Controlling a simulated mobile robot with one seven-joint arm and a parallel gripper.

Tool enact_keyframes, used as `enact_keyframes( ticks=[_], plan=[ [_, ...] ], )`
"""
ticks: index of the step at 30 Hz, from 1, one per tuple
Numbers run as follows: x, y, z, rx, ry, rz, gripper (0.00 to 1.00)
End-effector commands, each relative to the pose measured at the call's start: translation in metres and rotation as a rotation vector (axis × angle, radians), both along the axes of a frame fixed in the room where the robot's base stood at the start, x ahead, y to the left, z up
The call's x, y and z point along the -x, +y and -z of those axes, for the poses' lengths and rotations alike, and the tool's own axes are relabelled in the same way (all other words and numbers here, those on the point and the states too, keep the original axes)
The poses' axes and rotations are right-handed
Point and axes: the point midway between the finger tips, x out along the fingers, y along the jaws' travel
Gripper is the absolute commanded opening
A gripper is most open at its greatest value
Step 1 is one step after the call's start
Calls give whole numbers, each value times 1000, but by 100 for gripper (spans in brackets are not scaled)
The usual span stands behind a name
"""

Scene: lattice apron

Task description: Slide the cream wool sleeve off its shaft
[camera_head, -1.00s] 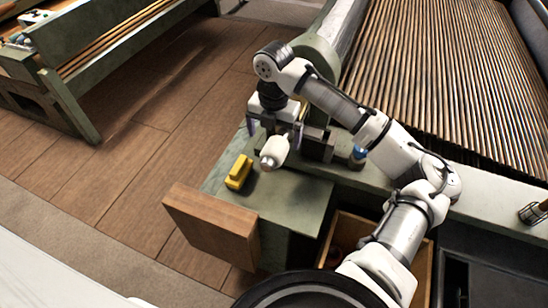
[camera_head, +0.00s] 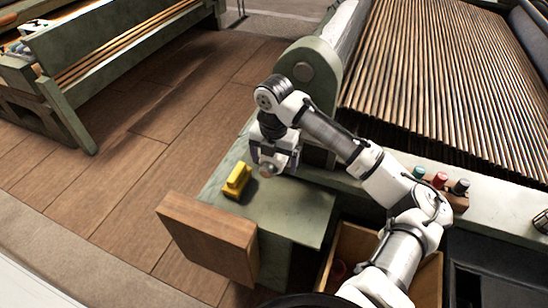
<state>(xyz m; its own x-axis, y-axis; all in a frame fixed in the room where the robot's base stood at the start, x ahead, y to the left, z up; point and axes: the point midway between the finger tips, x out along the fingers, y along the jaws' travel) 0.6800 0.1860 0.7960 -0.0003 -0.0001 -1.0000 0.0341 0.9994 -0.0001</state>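My gripper (camera_head: 274,164) is over the left end of the green machine, pointing down. It covers the place of the cream sleeve and its shaft. Only a small, dull rounded tip (camera_head: 267,170) shows below it; I cannot tell whether this is the shaft's end or the sleeve's. The fingers overlap the sleeve's place, and I cannot see whether they touch or grip it. The sleeve's cream body is hidden.
A yellow block-like object (camera_head: 237,180) stands on the green tabletop (camera_head: 290,210). A brown wooden block (camera_head: 208,238) juts out at the left front. An open wooden drawer (camera_head: 370,238) lies below. Knobs (camera_head: 440,180) in green, red and black sit at right. Slats (camera_head: 440,90) fill the back.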

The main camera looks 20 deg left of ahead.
Motion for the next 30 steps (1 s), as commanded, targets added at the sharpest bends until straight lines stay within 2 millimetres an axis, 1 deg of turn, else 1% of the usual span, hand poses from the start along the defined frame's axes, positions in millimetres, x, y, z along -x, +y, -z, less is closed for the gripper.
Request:
enact_keyframes(
  ticks=[1, 6, 9, 14, 30],
  plan=[
    [0, 0, 0, 0, 0, 0, 82],
    [0, 0, 0, 0, 0, 0, 59],
    [0, 0, 0, 0, 0, 0, 48],
    [1, 0, 0, 0, 0, -1, 48],
    [23, 1, 0, 0, 0, 0, 48]
  ],
)
